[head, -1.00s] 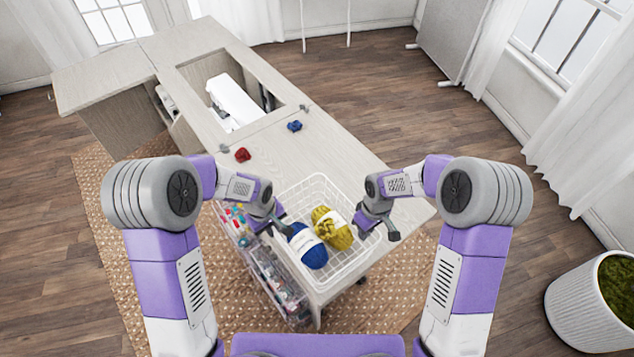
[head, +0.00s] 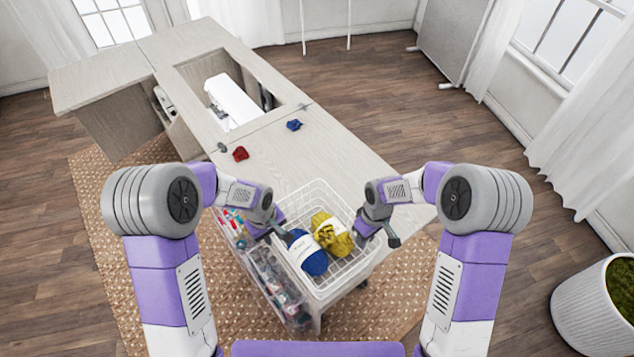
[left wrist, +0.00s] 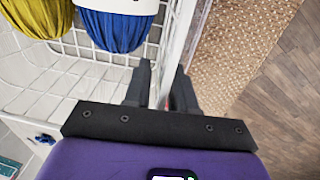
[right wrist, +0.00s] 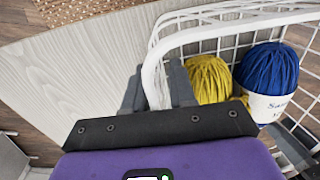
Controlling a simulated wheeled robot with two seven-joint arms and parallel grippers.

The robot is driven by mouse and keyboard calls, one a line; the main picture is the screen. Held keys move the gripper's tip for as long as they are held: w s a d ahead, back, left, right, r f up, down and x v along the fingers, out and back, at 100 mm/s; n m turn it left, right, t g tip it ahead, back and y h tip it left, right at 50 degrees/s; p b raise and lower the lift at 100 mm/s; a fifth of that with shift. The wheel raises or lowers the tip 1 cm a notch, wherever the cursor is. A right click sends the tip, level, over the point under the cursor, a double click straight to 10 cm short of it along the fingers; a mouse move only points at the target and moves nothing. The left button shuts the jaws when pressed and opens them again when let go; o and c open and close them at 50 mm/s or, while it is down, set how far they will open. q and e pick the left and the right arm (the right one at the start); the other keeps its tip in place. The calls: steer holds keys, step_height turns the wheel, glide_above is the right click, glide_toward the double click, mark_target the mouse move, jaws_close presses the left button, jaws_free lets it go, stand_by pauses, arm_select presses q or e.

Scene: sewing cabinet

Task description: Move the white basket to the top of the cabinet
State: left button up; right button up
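The white wire basket (head: 342,274) is at the near end of the wooden cabinet (head: 330,147), holding a blue yarn ball (head: 308,255) and a yellow yarn ball (head: 331,232). I cannot tell whether its bottom touches the top. My left gripper (head: 268,236) is shut on its left side. In the left wrist view, the basket wall (left wrist: 180,38) passes between its fingers. My right gripper (head: 380,238) is shut on its right side. In the right wrist view, the white rim (right wrist: 218,31) runs between its fingers over the pale cabinet top (right wrist: 75,65).
A red item (head: 240,153) and a blue item (head: 294,125) lie on the cabinet top beyond the basket. A white sewing machine (head: 232,101) sits in the recess. Clear bins (head: 275,280) hang on the left side. A white planter (head: 598,310) stands at right.

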arm_select(q)
steer(key=shift+o, duration=0.5)
arm_select(e)
steer(key=shift+o, duration=0.5)
arm_select(q)
steer(key=shift+r, duration=0.1)
arm_select(e)
steer(key=shift+r, duration=0.15)
arm_select(q)
step_height(320, 180, up, 12)
steer(key=shift+s+a, duration=0.35)
steer(key=shift+a, duration=0.1)
arm_select(e)
step_height(320, 180, up, 12)
steer(key=shift+w+d, duration=0.35)
steer(key=shift+d, duration=0.1)
